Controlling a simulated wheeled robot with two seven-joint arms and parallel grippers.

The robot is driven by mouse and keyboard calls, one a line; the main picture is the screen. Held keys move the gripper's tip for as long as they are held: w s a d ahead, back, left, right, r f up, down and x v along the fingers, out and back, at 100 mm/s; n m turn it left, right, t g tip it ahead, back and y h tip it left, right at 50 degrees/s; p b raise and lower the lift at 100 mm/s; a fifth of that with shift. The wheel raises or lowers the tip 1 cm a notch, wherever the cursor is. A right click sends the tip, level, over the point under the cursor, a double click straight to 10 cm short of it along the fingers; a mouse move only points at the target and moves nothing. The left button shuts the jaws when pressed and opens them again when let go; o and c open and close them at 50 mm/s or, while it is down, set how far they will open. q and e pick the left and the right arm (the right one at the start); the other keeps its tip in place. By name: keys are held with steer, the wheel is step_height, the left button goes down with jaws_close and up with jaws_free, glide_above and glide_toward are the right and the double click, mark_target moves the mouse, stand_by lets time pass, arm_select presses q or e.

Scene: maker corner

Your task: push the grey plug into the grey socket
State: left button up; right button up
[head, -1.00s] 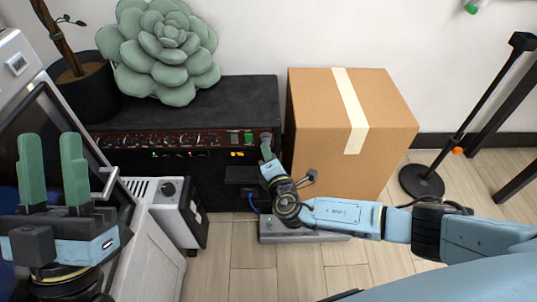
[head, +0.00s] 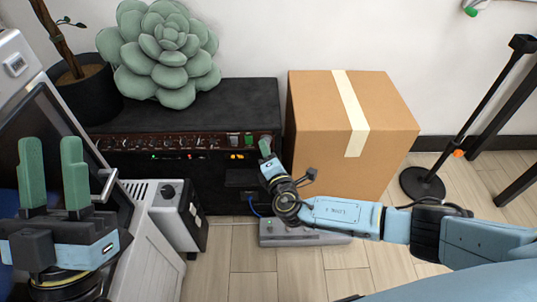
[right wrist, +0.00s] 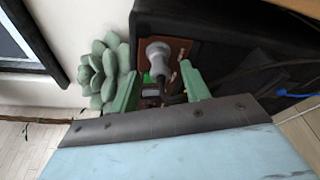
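A grey plug (right wrist: 158,58) sits against the reddish-brown panel at the end of the black amplifier (right wrist: 205,28) in the right wrist view, with a dark cable running from it. The grey socket cannot be made out; the plug covers that spot, so I cannot tell how deep it sits. My right gripper (right wrist: 158,70) is open, its green fingertips on either side of the plug with gaps visible. In the head view my right gripper (head: 265,147) is at the right end of the amplifier's control panel. My left gripper (head: 53,165) is open and empty at the left.
A cardboard box (head: 335,140) stands right of the amplifier (head: 190,110). A succulent (head: 165,50) sits on top of it. A grey pedal-like unit (head: 290,235) lies below my right arm. A black stand (head: 422,184) is at the right; open floor lies in front.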

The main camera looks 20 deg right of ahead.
arm_select(q)
steer(key=shift+s+r, duration=0.1)
steer(key=w+f+g+y+p, duration=0.2)
steer(key=w+f+g+p, duration=0.2)
steer(key=f+g+p, duration=0.1)
steer(key=shift+w+d+f+g, duration=0.2)
steer(key=shift+f+g, duration=0.55)
steer(key=shift+g, duration=0.55)
arm_select(e)
steer(key=s+r, duration=0.1)
steer(key=s, duration=1.2)
steer(key=shift+s+a+r, duration=0.15)
steer(key=shift+s+a, duration=0.05)
